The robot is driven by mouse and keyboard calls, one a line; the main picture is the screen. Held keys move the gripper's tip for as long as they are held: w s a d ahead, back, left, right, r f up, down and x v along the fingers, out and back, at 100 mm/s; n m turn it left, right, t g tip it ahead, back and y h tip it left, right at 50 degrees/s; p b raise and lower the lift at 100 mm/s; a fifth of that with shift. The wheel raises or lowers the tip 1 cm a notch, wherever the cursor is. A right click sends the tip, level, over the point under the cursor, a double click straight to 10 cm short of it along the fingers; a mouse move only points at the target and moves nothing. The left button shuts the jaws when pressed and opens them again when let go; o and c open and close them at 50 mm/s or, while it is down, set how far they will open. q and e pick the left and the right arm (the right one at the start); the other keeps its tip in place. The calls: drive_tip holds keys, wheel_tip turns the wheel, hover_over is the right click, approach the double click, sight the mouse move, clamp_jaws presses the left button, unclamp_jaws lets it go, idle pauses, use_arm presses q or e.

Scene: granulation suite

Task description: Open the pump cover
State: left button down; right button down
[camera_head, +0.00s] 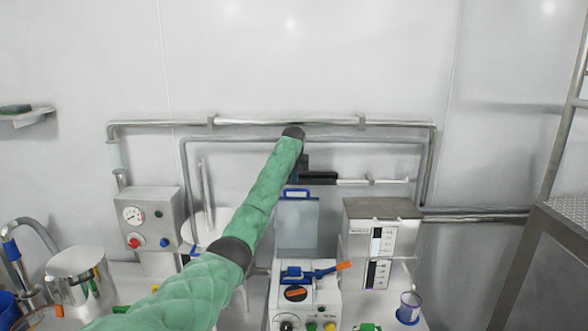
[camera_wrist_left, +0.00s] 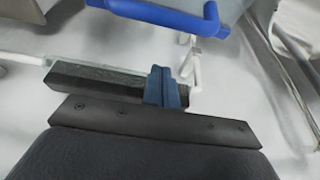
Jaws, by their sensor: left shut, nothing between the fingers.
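The pump (camera_head: 305,306) is a white box on the bench, with a round dark head, a blue lever with an orange end, and coloured knobs. Its cover (camera_head: 297,226) is a clear grey panel standing upright behind the pump head, its blue handle (camera_head: 297,193) at the top. The pump head is exposed. My left gripper (camera_head: 304,178) is just above and behind the handle. In the left wrist view its blue fingers (camera_wrist_left: 162,88) are shut and empty, and the handle (camera_wrist_left: 172,13) shows apart from them at the top. My right gripper is out of view.
A grey control box (camera_head: 150,217) with a gauge stands at left, near a steel vessel (camera_head: 82,276). A stacked instrument (camera_head: 382,236) stands right of the pump, with a blue-rimmed cup (camera_head: 409,307) in front. Pipes (camera_head: 290,122) run along the back wall.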

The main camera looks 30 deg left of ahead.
sight(293, 198)
use_arm(q)
drive_tip(key=s+p, duration=0.1)
drive_tip(key=s+d+p, duration=0.1)
drive_tip(key=shift+s+d+f+p, duration=0.2)
drive_tip(key=shift+s+d+p, duration=0.05)
drive_tip(key=shift+p, duration=0.1)
drive_tip(key=shift+s+d, duration=0.25)
drive_tip(key=shift+s, duration=0.2)
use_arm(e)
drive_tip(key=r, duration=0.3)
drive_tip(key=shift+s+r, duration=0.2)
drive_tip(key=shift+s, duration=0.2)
use_arm(q)
drive_tip(key=shift+f, duration=0.15)
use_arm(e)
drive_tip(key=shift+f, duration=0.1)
